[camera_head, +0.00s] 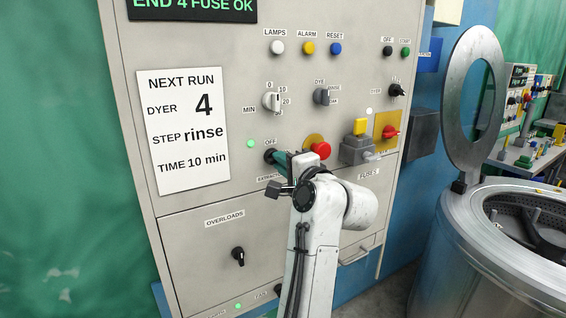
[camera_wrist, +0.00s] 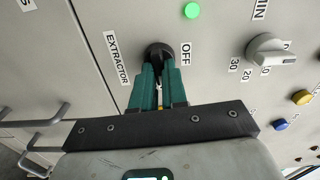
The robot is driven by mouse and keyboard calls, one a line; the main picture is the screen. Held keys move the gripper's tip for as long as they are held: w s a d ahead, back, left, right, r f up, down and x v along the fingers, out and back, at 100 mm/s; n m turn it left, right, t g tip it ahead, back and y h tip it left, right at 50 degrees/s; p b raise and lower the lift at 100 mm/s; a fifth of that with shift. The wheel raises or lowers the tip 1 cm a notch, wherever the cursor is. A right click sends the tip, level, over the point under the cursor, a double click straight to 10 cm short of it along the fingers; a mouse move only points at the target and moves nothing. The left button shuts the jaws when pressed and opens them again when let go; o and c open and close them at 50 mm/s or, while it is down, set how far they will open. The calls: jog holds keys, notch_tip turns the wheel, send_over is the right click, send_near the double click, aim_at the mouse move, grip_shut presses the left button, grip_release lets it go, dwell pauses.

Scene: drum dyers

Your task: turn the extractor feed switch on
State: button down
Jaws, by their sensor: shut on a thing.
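The extractor feed switch (camera_head: 269,155) is a round black knob on the grey panel, between the OFF and EXTRACTOR labels. It also shows in the wrist view (camera_wrist: 158,49), at the tips of my fingers. My gripper (camera_head: 277,158) has green fingers and reaches the switch from the front. In the wrist view my gripper (camera_wrist: 158,70) is shut on the knob, with a finger on either side. The fingers hide most of the knob's handle, so its exact angle cannot be told. A green lamp (camera_head: 250,143) beside the switch is lit.
A red mushroom button (camera_head: 321,150) sits just right of my gripper. A grey box with a yellow top (camera_head: 361,127) and a red rotary switch (camera_head: 389,132) are further right. An overloads knob (camera_head: 238,257) is below. A steel drum (camera_head: 500,240) stands at the right.

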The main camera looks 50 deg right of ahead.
jog(key=shift+f+m, duration=0.1)
jog(key=shift+m, duration=0.4)
jog(key=c, duration=1.2)
grip_release()
jog(key=shift+o, duration=0.2)
jog(key=b+v, duration=0.2)
jog(key=v, duration=0.8)
jog(key=shift+s, duration=0.4)
